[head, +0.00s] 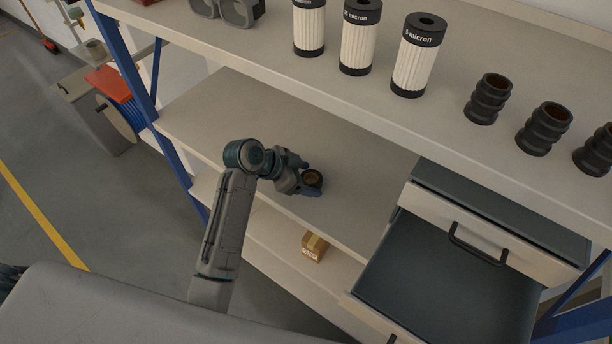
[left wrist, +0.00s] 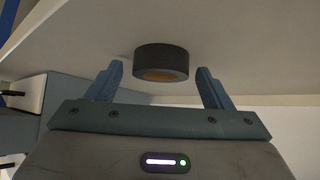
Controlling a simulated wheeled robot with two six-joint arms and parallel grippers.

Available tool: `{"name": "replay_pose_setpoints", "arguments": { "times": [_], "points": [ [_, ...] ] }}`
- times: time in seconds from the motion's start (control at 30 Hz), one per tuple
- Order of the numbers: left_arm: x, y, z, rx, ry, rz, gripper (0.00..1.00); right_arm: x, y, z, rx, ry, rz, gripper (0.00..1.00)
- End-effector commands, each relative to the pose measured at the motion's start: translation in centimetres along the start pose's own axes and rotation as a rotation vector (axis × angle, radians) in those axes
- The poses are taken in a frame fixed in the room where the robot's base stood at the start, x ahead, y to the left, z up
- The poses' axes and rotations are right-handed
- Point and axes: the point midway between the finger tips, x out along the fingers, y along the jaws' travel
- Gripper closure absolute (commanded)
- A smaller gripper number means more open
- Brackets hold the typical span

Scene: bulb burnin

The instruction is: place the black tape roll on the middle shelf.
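The black tape roll (head: 312,178), with a brown core, lies flat and appears to rest on the middle shelf (head: 235,110), near its front edge. My left gripper (head: 308,180) is at the roll, with its fingers on either side of it in the head view. In the left wrist view, which looks upside down, the roll (left wrist: 162,62) shows between the spread fingertips of my left gripper (left wrist: 160,82), with a gap on each side. The left gripper is open and holds nothing. My right gripper is in neither view.
The top shelf (head: 440,130) overhangs and carries white filter cartridges (head: 358,40) and black ribbed parts (head: 488,98). An open drawer (head: 440,275) juts out at right. A small cardboard box (head: 314,246) sits on the lower shelf. The middle shelf's left part is clear.

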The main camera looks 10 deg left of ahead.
Motion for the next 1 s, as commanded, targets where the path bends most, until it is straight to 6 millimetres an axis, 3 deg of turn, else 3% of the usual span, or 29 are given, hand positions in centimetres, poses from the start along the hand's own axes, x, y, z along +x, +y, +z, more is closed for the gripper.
{"name": "replay_pose_setpoints", "arguments": {
  "times": [0.33,0.7,1.0],
  "points": [
    [-1.1,-0.1,-0.1,0.002,0.000,-0.003,0.26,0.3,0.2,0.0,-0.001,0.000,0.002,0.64],
    [-8.7,-0.2,0.0,0.004,-0.003,-0.005,0.26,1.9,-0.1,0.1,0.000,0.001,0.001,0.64],
    [-11.9,-0.1,-0.1,0.001,0.000,-0.002,0.26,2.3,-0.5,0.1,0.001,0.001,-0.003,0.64]
  ]
}}
